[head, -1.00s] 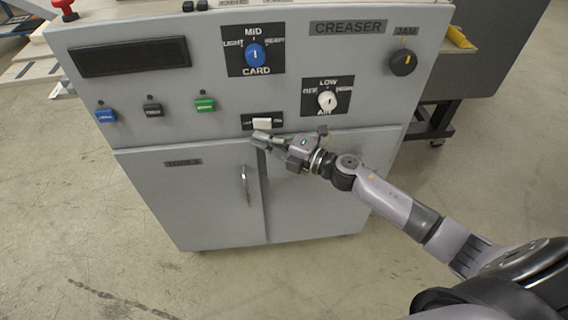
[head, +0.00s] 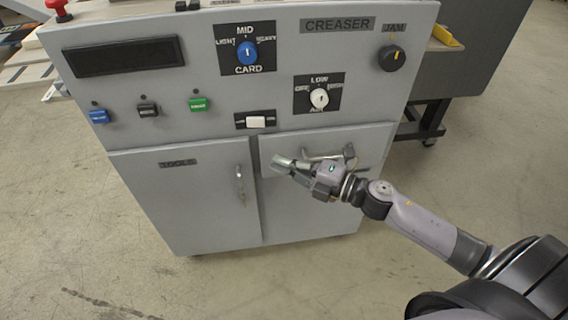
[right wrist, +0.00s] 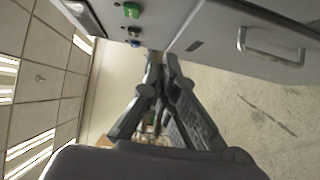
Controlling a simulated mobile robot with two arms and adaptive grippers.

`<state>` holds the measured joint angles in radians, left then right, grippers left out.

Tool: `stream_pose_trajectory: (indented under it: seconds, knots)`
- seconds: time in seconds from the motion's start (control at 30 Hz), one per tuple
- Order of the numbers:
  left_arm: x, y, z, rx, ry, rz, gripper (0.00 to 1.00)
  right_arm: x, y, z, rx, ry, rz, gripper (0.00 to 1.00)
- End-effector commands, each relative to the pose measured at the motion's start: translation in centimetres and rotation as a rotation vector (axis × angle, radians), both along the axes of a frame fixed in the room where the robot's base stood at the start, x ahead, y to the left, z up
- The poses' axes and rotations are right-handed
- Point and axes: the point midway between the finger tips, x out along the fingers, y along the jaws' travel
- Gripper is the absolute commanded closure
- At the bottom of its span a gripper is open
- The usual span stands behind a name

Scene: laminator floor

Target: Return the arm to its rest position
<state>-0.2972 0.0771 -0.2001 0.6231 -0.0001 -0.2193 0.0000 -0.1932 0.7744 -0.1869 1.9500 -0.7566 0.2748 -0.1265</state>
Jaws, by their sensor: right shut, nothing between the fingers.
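My right gripper (head: 282,163) is shut and empty in the head view. My right arm reaches in from the lower right. My left gripper is not in view.
The panel carries a blue card knob (head: 246,53), a white air knob (head: 319,98), a black jam knob (head: 391,58) and coloured buttons. The tools door (head: 187,200) has a protruding handle (head: 240,184). A drawer handle sits behind my gripper. Floor in front is clear.

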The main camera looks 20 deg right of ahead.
Motion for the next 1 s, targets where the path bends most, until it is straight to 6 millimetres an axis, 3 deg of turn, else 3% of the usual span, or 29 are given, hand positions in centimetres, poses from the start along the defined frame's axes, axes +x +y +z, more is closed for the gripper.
stream_pose_trajectory:
  seconds: [0.5, 0.63, 0.77, 0.87, 1.0]
  knots:
    - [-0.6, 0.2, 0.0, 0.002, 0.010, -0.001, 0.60, -0.1, 0.0, 0.0, 0.001, 0.001, 0.001, 1.00]
    - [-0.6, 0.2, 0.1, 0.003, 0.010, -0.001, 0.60, 0.4, -0.9, -1.4, 0.028, 0.039, -0.038, 1.00]
    - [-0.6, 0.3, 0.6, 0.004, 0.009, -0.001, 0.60, 1.6, -4.2, -6.6, 0.120, 0.179, -0.177, 1.00]
    - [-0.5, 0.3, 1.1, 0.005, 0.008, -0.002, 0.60, 1.5, -7.5, -13.2, 0.221, 0.340, -0.334, 1.00]
    - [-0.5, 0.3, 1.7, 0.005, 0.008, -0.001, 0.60, -1.2, -10.9, -23.1, 0.355, 0.572, -0.552, 1.00]
